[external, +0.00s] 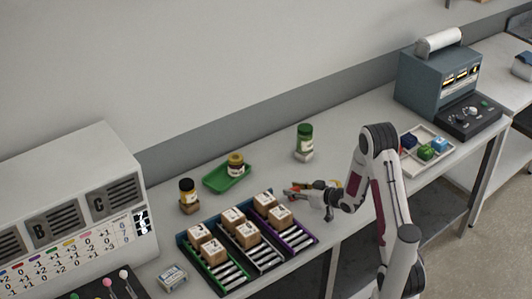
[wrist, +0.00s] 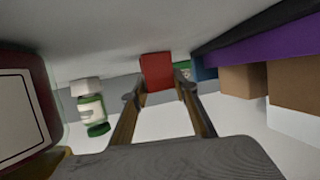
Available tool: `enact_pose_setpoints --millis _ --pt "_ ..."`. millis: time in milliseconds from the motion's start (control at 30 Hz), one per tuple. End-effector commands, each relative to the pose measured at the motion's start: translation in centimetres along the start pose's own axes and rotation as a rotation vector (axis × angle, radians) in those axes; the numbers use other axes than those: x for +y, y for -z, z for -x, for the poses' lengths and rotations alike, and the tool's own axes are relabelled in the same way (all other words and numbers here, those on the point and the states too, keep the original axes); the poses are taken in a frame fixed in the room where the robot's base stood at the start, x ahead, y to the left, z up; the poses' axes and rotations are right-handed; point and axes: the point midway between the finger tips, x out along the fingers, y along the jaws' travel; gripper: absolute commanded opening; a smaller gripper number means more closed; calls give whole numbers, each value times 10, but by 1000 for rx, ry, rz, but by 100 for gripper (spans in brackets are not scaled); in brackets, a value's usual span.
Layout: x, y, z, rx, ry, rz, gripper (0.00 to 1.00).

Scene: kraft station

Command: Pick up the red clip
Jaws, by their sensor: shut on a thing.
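The red clip (wrist: 157,72) shows in the wrist view as a small red block between the tips of my gripper (wrist: 158,95). The fingers are shut on it. In the external view my gripper (external: 292,190) reaches left from the arm, low over the bench, just right of the tray with the purple end. The clip is small there and hard to tell from the fingertips. The wrist view does not show clearly whether the clip touches the bench.
A purple-ended divided tray (external: 296,238) with brown boxes stands close left of my gripper. A green-capped jar (external: 305,139) stands behind it. A large dark-red labelled object (wrist: 22,115) is close at the wrist view's left. A white tray (external: 408,165) with coloured blocks lies right.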

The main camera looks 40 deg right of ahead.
Motion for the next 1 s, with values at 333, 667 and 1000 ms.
enact_pose_setpoints --millis 333,667,1000 --pt "0 17 7 2 0 2 16" --pt "0 50 21 3 -1 2 16" --pt "0 82 34 2 1 2 16"
